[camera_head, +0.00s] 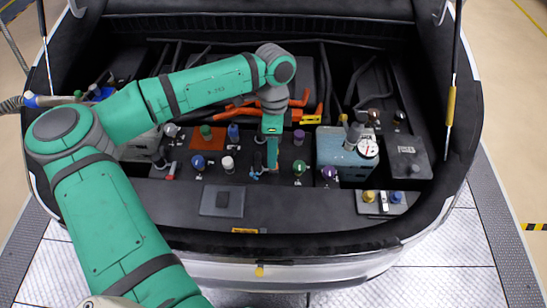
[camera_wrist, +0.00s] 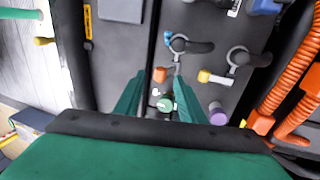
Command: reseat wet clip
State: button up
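My gripper (camera_wrist: 160,82) is open. Its two green fingers stand apart in the wrist view, with nothing visibly held between them. Just beyond the tips is a hose clamp (camera_wrist: 178,43) with a grey ring, a blue tab and an orange end piece (camera_wrist: 160,75). A second, similar clamp (camera_wrist: 238,57) with a pale yellow end piece (camera_wrist: 206,77) lies to the right. In the head view my gripper (camera_head: 272,165) points down beside the blue-tabbed clamp (camera_head: 258,162). I cannot tell which clamp is wet or loose.
A green cap (camera_wrist: 165,104) shows between the fingers, and a purple cap (camera_wrist: 217,115) sits to the right. Orange hoses (camera_wrist: 288,90) run along the right. In the head view a pale blue tank (camera_head: 345,150) with a gauge stands right. A flat black plate (camera_head: 222,200) lies in front.

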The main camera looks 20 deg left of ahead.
jog(key=shift+x, duration=1.55)
grip_shut()
jog(key=shift+s+d+f+t+y, duration=0.1)
jog(key=shift+s+d+t+y, duration=0.05)
jog(key=shift+s+t, duration=0.3)
jog(key=shift+s+d+f+t+y, duration=0.1)
jog(key=shift+s+f+t+y, duration=0.15)
jog(key=shift+t, duration=0.3)
jog(key=shift+s+d+t+y, duration=0.1)
jog(key=shift+s+d+t, duration=0.05)
jog(key=shift+s+t, duration=0.35)
jog(key=shift+s+d+f+t+y, duration=0.1)
jog(key=shift+s+f+t+y, duration=0.15)
jog(key=shift+t, duration=0.4)
jog(key=shift+s+d+f+t+y, duration=0.15)
jog(key=shift+s+f+t, duration=0.2)
jog(key=shift+t, duration=0.3)
